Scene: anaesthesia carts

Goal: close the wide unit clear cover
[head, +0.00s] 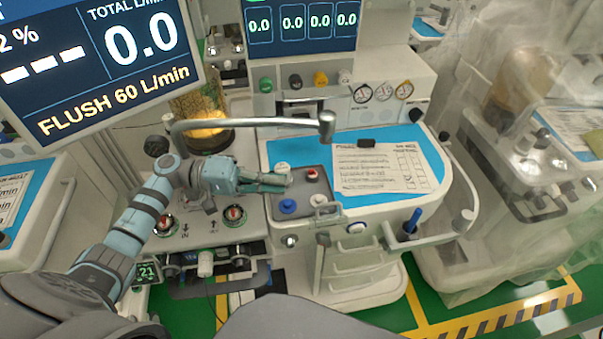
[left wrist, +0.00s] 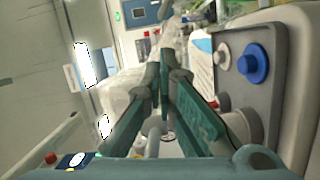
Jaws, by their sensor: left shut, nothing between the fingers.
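My left gripper (head: 276,182) reaches in from the left, shut and empty. Its fingertips are at the left edge of a small grey knob panel (head: 306,192) on the middle cart. In the left wrist view my shut fingers (left wrist: 166,72) point away from the camera, with the grey panel (left wrist: 238,88) and its blue knob to their right. I cannot tell whether the fingers touch the panel. I cannot clearly make out the wide unit clear cover in either view. My right gripper is not in view.
A curved metal rail (head: 250,122) passes above and behind my left gripper. A printed sheet (head: 385,168) lies on the blue worktop (head: 432,152). Red knobs stand on the lower panel below my forearm. A plastic-draped cart (head: 490,215) stands at the right.

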